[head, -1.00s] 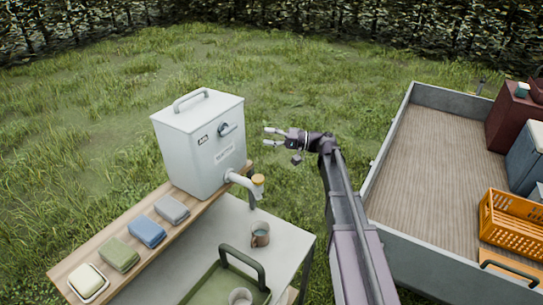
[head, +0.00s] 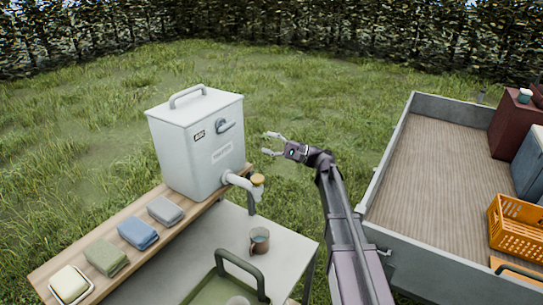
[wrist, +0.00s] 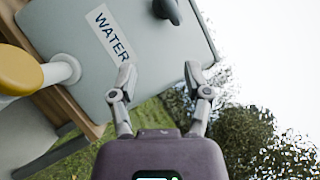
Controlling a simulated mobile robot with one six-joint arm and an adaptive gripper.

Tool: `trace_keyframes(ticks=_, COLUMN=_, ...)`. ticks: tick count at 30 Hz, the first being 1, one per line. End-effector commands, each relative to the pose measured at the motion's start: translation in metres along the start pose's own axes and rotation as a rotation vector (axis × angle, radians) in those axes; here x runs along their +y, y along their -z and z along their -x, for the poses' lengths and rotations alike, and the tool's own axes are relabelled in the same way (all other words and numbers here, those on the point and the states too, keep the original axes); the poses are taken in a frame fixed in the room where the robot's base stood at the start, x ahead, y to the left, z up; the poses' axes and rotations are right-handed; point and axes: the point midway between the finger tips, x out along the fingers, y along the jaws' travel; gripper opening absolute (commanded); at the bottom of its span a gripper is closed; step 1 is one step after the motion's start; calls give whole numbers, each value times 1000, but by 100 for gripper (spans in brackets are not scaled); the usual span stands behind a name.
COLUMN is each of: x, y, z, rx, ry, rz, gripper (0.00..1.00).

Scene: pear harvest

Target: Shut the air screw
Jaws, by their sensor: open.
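The air screw (head: 226,126) is a grey knob high on the front of the white water container (head: 190,160), beside a small label that appears to read AIR. My gripper (head: 268,144) is open and empty, to the right of the container front and apart from the screw. In the wrist view its two spread fingertips (wrist: 159,74) point toward the container front, below the knob.
A tap (head: 241,182) with a yellow cap juts from the container's lower front. The container stands on a wooden shelf (head: 105,228) with folded cloths and soap. A mug (head: 259,240) and green tray sit on the lower table. A trailer (head: 440,160) is at right.

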Motion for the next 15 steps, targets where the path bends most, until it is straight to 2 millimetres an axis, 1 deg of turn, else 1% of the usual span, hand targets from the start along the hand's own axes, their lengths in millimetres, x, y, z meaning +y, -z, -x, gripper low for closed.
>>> trace_keyframes(ticks=1, x=6, y=3, z=2, rx=-2, ry=10, rz=-27, gripper=62)
trace_keyframes(ticks=15, x=19, y=16, z=10, rx=-34, ry=104, rz=-292, gripper=62)
